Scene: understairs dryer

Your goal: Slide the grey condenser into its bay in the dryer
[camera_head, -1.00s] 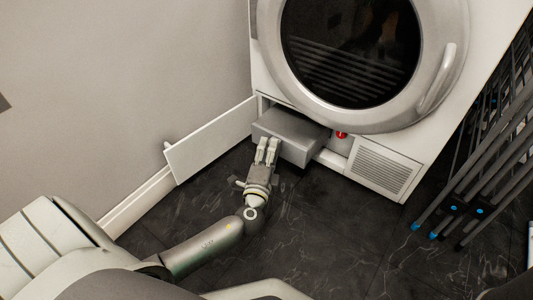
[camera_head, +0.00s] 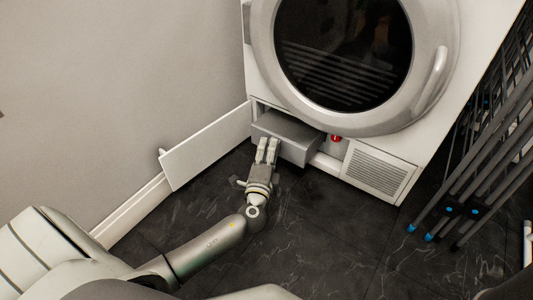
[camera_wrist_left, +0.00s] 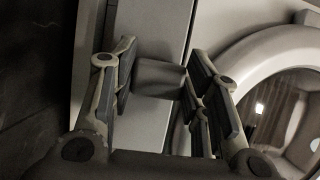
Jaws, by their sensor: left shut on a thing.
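The grey condenser (camera_head: 288,135) is a box at the lower left of the white dryer (camera_head: 433,155). Its rear part is inside the bay opening (camera_head: 258,106), and its front part sticks out. My left gripper (camera_head: 267,148) is at the condenser's front face. In the left wrist view, its fingers (camera_wrist_left: 160,85) are on both sides of a grey handle-like block (camera_wrist_left: 158,76), shut on it. How far in the condenser reaches is hidden. My right gripper is not in view.
The bay's white flap (camera_head: 208,147) stands open to the left, close to the wall. A red knob (camera_head: 335,138) and a vent grille (camera_head: 378,172) are right of the bay. A folded drying rack (camera_head: 478,165) leans at the right. The dark floor in front is clear.

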